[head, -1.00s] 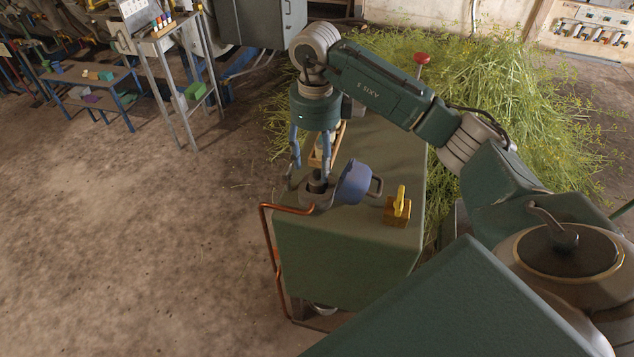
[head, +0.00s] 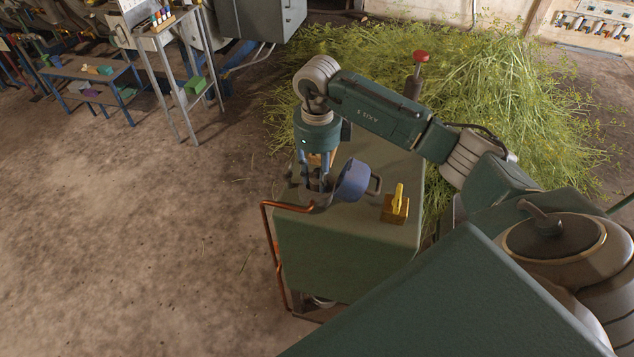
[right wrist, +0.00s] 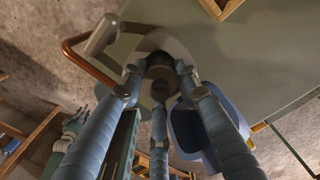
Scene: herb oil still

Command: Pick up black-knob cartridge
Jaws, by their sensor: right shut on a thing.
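The black-knob cartridge (right wrist: 160,72) shows its dark round knob in the right wrist view, seated in a grey round housing on the green cabinet. My right gripper (head: 317,184) points down over the housing; its blue fingers are closed around the knob. In the head view the fingers mostly hide the cartridge. The housing's blue hinged lid (head: 353,181) stands open just right of the fingers. My left gripper is not in view.
A copper pipe (head: 286,206) runs from the housing down the cabinet's left side. A brass block with a yellow lever (head: 397,207) sits right of the lid. A red knob (head: 420,57) stands behind my arm. Cut greenery (head: 500,100) is heaped behind the cabinet (head: 350,245).

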